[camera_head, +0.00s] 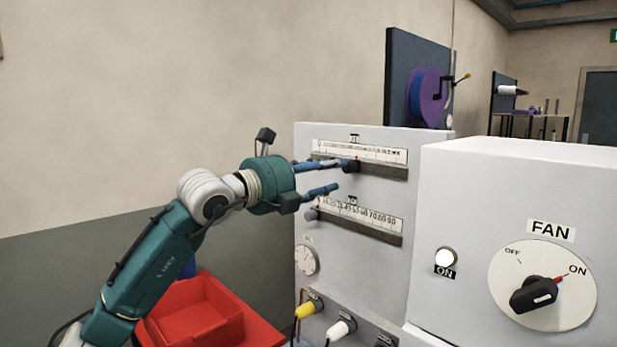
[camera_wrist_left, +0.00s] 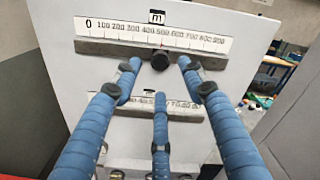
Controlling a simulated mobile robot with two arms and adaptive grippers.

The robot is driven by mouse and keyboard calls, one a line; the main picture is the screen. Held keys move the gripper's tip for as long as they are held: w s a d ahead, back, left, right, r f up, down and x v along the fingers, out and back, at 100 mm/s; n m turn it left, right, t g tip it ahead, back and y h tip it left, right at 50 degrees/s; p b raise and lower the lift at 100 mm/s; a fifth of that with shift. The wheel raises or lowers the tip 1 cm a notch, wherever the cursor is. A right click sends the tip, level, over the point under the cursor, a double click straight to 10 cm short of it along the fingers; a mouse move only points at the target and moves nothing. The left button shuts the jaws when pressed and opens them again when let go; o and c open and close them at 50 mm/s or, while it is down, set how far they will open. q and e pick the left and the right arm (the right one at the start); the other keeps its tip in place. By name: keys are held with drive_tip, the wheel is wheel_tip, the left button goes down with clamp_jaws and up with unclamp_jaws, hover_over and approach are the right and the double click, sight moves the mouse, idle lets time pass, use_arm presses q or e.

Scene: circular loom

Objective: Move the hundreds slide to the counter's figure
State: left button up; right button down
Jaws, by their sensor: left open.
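The hundreds slide is a dark knob (camera_wrist_left: 160,61) on the upper rail, below a scale (camera_wrist_left: 150,35) running from 0 to 900. In the left wrist view it sits around the 400 to 500 marks; its exact reading is not clear. The knob (camera_head: 351,166) also shows in the head view, at the fingertips. My left gripper (camera_head: 340,176) is open in front of the panel. In the left wrist view the two upper blue fingers (camera_wrist_left: 157,72) lie either side of the knob, and the third finger is below it. I cannot tell whether any finger touches it. No counter figure is readable.
A lower rail (camera_head: 358,226) with a tens scale has its knob (camera_head: 310,214) near the left end. A white box with a FAN dial (camera_head: 541,289) stands close on the right. A red bin (camera_head: 203,322) is below my left arm. Yellow (camera_head: 306,309) and white (camera_head: 339,329) plugs sit low on the panel.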

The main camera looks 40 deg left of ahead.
use_arm(q)
drive_tip(key=s, duration=0.5)
drive_tip(key=shift+a+f, duration=0.1)
drive_tip(key=shift+a, duration=0.1)
idle(1.4)
